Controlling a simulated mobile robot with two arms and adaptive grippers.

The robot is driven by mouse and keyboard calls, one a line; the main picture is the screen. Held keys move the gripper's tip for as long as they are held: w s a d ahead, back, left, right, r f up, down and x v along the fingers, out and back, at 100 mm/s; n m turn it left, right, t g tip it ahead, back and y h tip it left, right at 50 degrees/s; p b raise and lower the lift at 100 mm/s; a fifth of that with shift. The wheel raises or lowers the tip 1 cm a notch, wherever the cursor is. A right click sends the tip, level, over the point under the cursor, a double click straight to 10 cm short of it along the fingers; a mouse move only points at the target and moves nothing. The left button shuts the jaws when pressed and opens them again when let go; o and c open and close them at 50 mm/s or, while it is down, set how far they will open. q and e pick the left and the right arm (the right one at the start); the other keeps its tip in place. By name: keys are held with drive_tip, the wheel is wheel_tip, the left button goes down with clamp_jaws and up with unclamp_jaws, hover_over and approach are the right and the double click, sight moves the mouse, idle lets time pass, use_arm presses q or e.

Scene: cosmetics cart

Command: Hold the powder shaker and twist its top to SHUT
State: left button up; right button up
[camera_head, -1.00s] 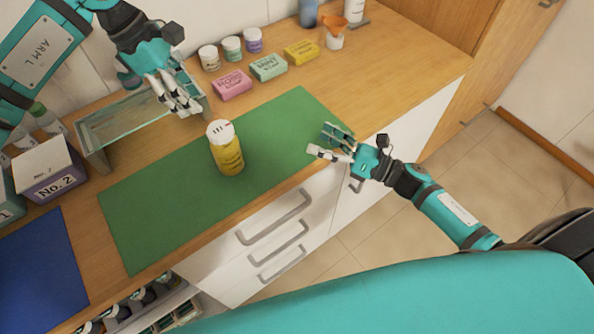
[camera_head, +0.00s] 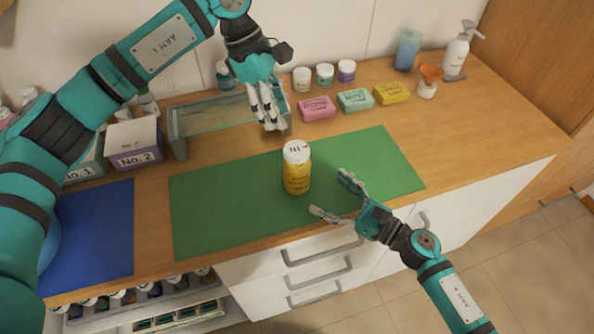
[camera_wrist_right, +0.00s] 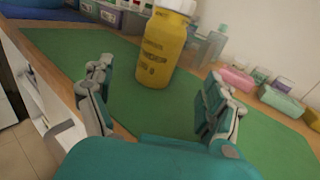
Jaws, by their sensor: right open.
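The powder shaker (camera_head: 297,176) is a yellow bottle with a white top (camera_head: 296,151) that bears dark marks. It stands upright on the green mat (camera_head: 225,205). In the right wrist view the shaker (camera_wrist_right: 163,48) stands ahead, beyond the fingers, with its top partly cut off by the frame. My right gripper (camera_head: 331,198) is open and empty, to the right and front of the shaker, apart from it. Its spread fingers also show in the right wrist view (camera_wrist_right: 155,103). My left gripper (camera_head: 272,125) points down behind and left of the shaker, apart from it; its fingers look close together.
Pink, mint and yellow soap boxes (camera_head: 355,100) and small jars (camera_head: 325,75) stand behind the mat. A glass-sided bin (camera_head: 177,133) and a No. 2 box (camera_head: 135,143) are at left, near a blue mat (camera_head: 105,230). The green mat's right part is clear.

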sight(295, 172)
drive_tip(key=x, duration=1)
drive_tip(key=shift+w+a, duration=0.2)
drive_tip(key=shift+w, duration=0.05)
drive_tip(key=shift+c, duration=0.2)
